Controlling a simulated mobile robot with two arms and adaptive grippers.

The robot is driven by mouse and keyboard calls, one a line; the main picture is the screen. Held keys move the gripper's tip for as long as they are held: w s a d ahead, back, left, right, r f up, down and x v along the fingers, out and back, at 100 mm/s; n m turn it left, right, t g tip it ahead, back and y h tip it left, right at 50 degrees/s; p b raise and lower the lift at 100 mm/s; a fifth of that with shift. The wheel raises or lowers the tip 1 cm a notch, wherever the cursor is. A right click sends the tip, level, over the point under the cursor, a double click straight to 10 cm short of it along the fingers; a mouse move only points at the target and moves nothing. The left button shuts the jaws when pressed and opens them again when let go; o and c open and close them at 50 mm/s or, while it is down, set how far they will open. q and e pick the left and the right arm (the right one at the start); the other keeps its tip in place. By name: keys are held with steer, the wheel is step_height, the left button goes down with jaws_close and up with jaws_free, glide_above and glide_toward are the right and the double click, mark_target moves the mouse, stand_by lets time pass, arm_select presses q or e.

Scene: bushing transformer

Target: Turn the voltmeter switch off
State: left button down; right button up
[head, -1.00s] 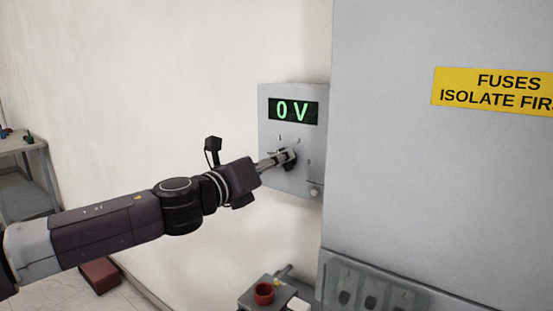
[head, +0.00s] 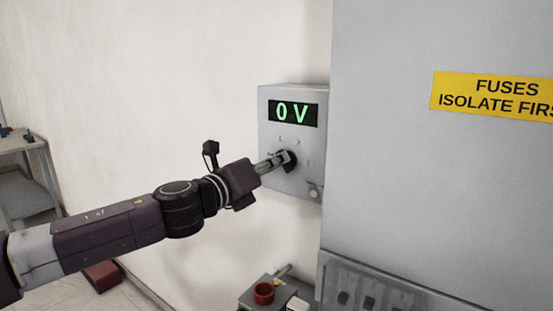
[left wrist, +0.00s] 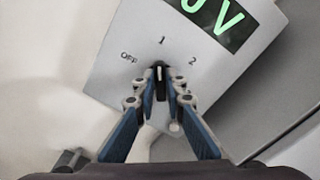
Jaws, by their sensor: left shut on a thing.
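The voltmeter (head: 301,178) is a grey wall box whose display (head: 294,113) reads 0 V in green. Its black rotary switch (head: 291,160) sits below the display; it also shows in the left wrist view (left wrist: 160,88). There, the marks OFF, 1 and 2 fan around it, and its narrow bar seems to point towards 1, though the fingers hide part of it. My left gripper (head: 285,160) reaches in from the left and is shut on the switch, with one fingertip on each side of the bar (left wrist: 161,78). My right gripper is out of view.
A large grey cabinet (head: 420,190) with a yellow fuse warning sign (head: 495,95) stands close on the right. A table (head: 20,145) is at far left. The wall between is clear.

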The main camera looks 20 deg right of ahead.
arm_select(q)
steer(key=shift+w+a+f+n+p, duration=0.1)
steer(key=shift+f+n+p, duration=0.05)
steer(key=shift+n+p, duration=2.15)
steer(key=shift+f+n+p, duration=0.15)
steer(key=shift+n+p, duration=1.4)
steer(key=shift+n, duration=1.45)
steer(key=c, duration=2)
jaws_free()
steer(key=v, duration=1.2)
